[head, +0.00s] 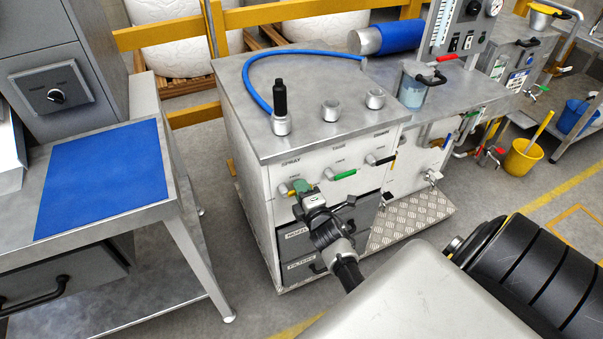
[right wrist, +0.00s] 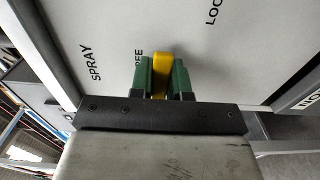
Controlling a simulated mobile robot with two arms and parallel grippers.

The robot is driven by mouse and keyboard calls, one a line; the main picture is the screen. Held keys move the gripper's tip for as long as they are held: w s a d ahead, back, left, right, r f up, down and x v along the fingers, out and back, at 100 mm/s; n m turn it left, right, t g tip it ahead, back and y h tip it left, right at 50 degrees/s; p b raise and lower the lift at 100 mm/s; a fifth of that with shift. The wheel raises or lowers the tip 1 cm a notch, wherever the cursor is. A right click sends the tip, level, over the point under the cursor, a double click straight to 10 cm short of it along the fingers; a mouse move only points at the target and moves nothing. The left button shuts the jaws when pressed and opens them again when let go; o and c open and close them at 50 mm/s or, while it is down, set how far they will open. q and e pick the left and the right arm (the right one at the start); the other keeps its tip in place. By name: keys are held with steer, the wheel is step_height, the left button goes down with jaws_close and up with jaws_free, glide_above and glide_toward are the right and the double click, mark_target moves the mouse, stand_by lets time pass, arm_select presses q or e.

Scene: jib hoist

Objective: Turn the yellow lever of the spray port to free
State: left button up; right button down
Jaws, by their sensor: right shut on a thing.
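The yellow lever (head: 284,189) of the spray port is on the white front panel of the cabinet (head: 258,177), under the label SPRAY. My right gripper (head: 301,191) is at this lever. In the right wrist view the green fingers stand on both sides of the yellow lever (right wrist: 161,75) and are shut on it. The word FREE (right wrist: 138,58) shows beside the left finger, partly covered. The start of another word, LOC (right wrist: 212,10), shows farther right. The fingers hide much of the lever. My left gripper is not in view.
To the right on the same panel are a green lever (head: 343,175) and a black lever (head: 384,161). Drawers (head: 300,267) lie below. A black-topped fitting (head: 280,105) and a blue hose (head: 262,62) are on top. A table with a blue mat (head: 104,180) stands left.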

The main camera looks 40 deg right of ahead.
stand_by(0.3)
steer(key=c, duration=1.1)
jaws_free()
steer(key=shift+s, duration=0.1)
steer(key=v, duration=1)
steer(key=shift+s, duration=0.3)
